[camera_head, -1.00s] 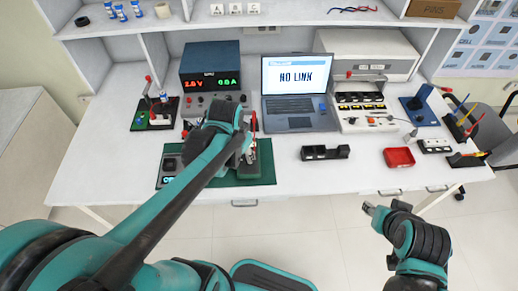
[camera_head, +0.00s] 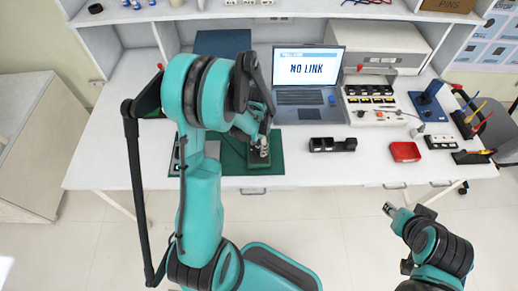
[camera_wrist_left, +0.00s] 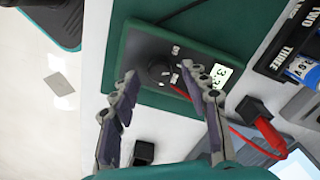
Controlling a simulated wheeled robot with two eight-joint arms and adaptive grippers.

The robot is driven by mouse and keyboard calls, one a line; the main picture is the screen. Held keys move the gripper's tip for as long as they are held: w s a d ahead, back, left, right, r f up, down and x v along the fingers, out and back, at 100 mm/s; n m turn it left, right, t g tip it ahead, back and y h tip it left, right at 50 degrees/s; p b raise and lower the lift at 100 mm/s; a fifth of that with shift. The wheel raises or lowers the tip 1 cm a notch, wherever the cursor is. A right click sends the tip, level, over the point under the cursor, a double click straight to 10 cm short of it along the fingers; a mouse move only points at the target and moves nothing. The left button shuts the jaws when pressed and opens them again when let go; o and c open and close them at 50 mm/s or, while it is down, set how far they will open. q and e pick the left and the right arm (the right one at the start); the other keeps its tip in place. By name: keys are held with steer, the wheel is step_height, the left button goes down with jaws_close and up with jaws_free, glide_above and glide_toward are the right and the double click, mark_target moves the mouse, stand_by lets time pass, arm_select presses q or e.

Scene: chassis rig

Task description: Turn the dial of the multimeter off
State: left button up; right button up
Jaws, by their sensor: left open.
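In the head view my left gripper (camera_head: 261,152) is over the right part of the mat, hiding most of the multimeter. My right gripper (camera_head: 391,209) hangs before the table, its jaws too small to read.
A red lead (camera_wrist_left: 240,138) runs from the multimeter to a red plug, close to the fingers. A numbered battery holder (camera_wrist_left: 283,60) stands beyond. The laptop (camera_head: 300,97) reads NO LINK. A black block (camera_head: 333,145) and a red tray (camera_head: 405,152) lie to the right.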

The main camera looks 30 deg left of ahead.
arm_select(q)
steer(key=shift+f, duration=0.85)
jaws_close()
steer(key=shift+n+b, duration=0.3)
steer(key=shift+n, duration=0.1)
steer(key=n+b, duration=0.1)
steer(key=n, duration=0.2)
steer(key=shift+n, duration=0.4)
steer(key=shift+n+b, duration=0.6)
steer(key=shift+n, duration=1.6)
